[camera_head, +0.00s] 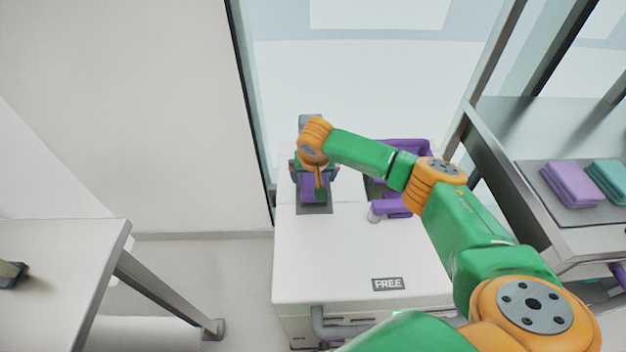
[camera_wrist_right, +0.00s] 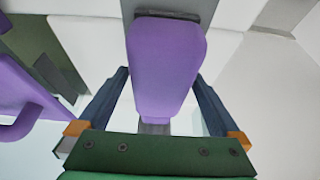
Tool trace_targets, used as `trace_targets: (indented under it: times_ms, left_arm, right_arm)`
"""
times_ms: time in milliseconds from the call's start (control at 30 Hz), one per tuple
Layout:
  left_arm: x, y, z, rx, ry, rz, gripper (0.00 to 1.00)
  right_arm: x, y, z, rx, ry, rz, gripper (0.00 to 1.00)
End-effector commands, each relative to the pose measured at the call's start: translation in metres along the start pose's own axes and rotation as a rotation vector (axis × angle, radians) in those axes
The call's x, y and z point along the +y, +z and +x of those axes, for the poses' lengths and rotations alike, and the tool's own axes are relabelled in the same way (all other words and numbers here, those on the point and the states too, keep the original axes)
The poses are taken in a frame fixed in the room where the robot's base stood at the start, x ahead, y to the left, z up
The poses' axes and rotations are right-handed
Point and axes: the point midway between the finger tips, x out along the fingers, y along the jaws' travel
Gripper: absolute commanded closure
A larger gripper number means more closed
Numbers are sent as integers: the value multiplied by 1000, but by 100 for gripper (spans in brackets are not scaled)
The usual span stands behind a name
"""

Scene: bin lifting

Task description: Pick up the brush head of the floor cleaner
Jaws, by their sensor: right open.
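The purple brush head (camera_head: 313,187) lies by a dark grey plate (camera_head: 315,209) at the left of the white cabinet top. In the right wrist view the purple piece (camera_wrist_right: 165,60) is a long rounded block with a dark grey strip at its far end. My right gripper (camera_head: 314,172) is above it, pointing down, and hides part of it. In the wrist view the open fingers stand on either side of the purple block, with gaps visible. I cannot tell the height between them.
The white cabinet (camera_head: 335,270) bears a "FREE" label. A purple container (camera_head: 418,147) stands right of the gripper, partly behind my arm. A shelf at the right holds folded purple (camera_head: 572,184) and teal cloths (camera_head: 608,180). A white table (camera_head: 60,262) stands left.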

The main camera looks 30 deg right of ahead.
Motion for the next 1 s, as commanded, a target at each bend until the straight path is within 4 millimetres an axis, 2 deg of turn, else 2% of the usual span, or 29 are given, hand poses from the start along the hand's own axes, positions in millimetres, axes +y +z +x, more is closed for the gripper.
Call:
trace_targets:
  times_ms: [167, 500, 767, 867, 967, 1000]
  left_arm:
    - [0, 0, 0, 1, 0, 0, 40]
    - [0, -1, 0, 3, 0, 0, 40]
    - [0, -2, 0, 4, 0, -1, 40]
    - [0, -2, -2, 4, 0, -1, 40]
    - [0, -2, -5, 4, 0, -1, 40]
    - [0, -3, -6, 4, 0, -1, 40]
  right_arm:
    - [0, 0, 0, 0, 0, -1, 0]
    - [0, 0, 0, 0, -1, -1, 90]
    - [-1, -2, -3, 2, -2, -1, 90]
    - [-1, -6, -13, 3, -4, 0, 90]
    - [-1, -14, -34, 4, -5, -1, 90]
    - [4, -11, -43, 2, -4, -1, 90]
